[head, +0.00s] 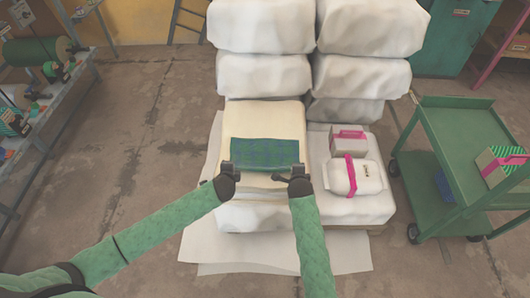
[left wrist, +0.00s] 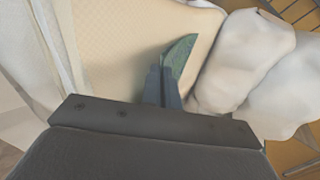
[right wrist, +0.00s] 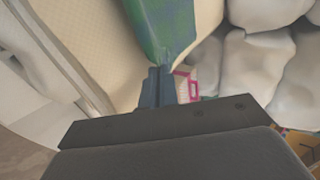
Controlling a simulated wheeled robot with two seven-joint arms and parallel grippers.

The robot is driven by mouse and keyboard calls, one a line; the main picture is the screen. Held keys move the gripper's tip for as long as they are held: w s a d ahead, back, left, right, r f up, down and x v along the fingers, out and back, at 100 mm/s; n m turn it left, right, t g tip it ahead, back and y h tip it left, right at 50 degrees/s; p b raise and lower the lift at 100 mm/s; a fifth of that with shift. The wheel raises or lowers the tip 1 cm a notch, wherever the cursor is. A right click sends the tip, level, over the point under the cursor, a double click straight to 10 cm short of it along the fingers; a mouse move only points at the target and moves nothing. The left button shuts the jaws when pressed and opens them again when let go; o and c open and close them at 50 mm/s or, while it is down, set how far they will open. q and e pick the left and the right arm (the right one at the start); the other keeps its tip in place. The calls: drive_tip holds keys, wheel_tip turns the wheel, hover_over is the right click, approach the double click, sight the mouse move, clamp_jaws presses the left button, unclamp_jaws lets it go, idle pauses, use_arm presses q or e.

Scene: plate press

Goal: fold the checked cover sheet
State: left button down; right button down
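The checked cover sheet (head: 265,153) is green and blue and shows as a wide rectangle over the cream top of a white bale or sack (head: 232,120) in the head view. My left gripper (head: 228,168) is at its near left corner, with the fingers together on the sheet's edge; the sheet (left wrist: 180,55) shows at these fingertips in the left wrist view. My right gripper (head: 298,172) is at its near right corner, also with fingers together; the sheet (right wrist: 165,30) runs to the fingertips in the right wrist view. The sheet's underside is hidden.
Tall stacks of white sacks (head: 262,75) stand behind. A green cart (head: 455,150) stands farther right, and shelves (head: 50,110) stand at the left. The floor between is clear.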

use_arm(q)
drive_tip(key=shift+s+f, duration=0.15)
use_arm(e)
drive_tip(key=shift+s+f, duration=0.15)
drive_tip(key=shift+f, duration=0.05)
use_arm(q)
drive_tip(key=c, duration=2.1)
unclamp_jaws()
use_arm(e)
drive_tip(key=c, duration=2.1)
unclamp_jaws()
use_arm(q)
drive_tip(key=o, duration=0.8)
use_arm(e)
drive_tip(key=o, duration=0.8)
